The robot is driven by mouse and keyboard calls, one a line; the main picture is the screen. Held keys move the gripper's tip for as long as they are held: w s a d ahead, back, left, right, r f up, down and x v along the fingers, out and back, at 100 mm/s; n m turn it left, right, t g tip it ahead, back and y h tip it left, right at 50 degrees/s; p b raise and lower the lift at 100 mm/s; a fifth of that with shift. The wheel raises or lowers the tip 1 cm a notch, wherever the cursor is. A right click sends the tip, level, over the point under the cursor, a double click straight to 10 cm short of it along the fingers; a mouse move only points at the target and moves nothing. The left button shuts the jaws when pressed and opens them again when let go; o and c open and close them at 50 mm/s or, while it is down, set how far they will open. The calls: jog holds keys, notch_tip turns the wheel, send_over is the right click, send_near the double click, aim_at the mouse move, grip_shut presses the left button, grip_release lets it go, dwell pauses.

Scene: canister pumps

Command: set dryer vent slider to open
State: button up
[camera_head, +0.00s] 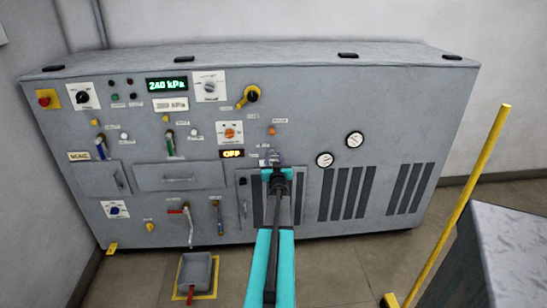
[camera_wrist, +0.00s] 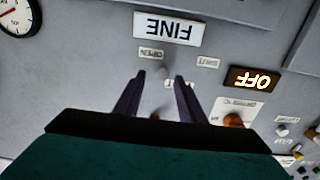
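My gripper (camera_head: 273,160) is at the front of the grey machine panel, right of the amber OFF display (camera_head: 231,154). In the wrist view my gripper (camera_wrist: 161,82) has its two dark fingers apart. A small dark knob (camera_wrist: 163,73), possibly the vent slider's, shows between the fingertips; I cannot tell whether they touch it. The wrist picture is upside down. Small labels that seem to read OPEN (camera_wrist: 151,54) and SHUT (camera_wrist: 208,63) lie near the knob. My gripper hides the slider in the head view, and its setting is unclear.
A FINE plate (camera_wrist: 167,28) and an orange dial (camera_wrist: 233,120) are close by. Two gauges (camera_head: 354,139) sit right of my arm. A grey bin (camera_head: 196,272) stands on the floor; a yellow pole (camera_head: 470,185) and grey block (camera_head: 500,255) are at right.

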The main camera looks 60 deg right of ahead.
jog(key=b+v, duration=0.1)
jog(key=v, duration=0.9)
jog(key=shift+s+a, duration=0.2)
dwell(0.5)
